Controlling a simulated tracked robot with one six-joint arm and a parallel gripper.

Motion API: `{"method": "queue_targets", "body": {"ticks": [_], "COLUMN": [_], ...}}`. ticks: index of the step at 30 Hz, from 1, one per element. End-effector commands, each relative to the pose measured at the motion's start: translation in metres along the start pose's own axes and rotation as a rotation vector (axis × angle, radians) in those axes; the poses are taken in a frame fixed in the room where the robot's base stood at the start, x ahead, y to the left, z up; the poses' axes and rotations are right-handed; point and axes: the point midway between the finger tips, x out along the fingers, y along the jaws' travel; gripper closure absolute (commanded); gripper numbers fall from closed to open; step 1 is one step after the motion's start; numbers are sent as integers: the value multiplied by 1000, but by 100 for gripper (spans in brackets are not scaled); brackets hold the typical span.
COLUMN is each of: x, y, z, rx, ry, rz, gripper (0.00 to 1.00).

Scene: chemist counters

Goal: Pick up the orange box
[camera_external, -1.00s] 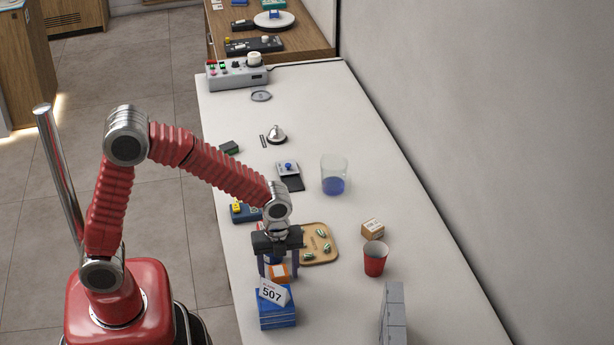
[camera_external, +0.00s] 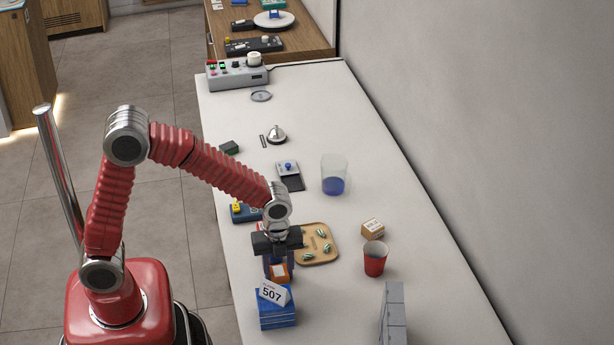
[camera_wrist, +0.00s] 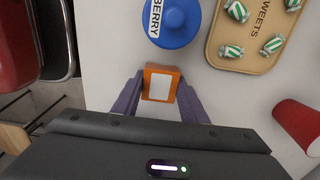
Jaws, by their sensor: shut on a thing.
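The orange box (camera_external: 279,273) is small, with a white label on top. It sits between the two fingers of my gripper (camera_external: 279,272), low over the white counter. In the wrist view, the orange box (camera_wrist: 160,84) shows between the purple-grey fingers of my gripper (camera_wrist: 160,97), which are shut on its sides. I cannot tell whether the box still touches the counter.
A blue lidded jar (camera_wrist: 174,22) marked BERRY stands just beyond the box. A sweets tray (camera_external: 330,256) lies to the right, with a red cup (camera_external: 374,258) and a cardboard box (camera_external: 372,228) past it. Blue boxes (camera_external: 277,312) with a 507 card stand in front.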

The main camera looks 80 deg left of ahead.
Motion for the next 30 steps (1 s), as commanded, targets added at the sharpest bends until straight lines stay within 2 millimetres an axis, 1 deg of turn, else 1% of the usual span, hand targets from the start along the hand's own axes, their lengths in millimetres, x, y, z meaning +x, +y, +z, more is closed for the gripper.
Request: {"method": "queue_targets", "body": {"ticks": [1,6,13,17,20,23,30], "x": [0,0,-1,-6,-16,-32,-74], "y": [0,0,0,-1,-1,-1,-1], "z": [0,0,0,0,0,0,0], "rx": [0,0,0,0,0,0,0], "ry": [0,0,0,0,0,0,0], "rz": [0,0,-1,-2,-3,-4,-5], "gripper": [73,85,85,85,85,85,85]}}
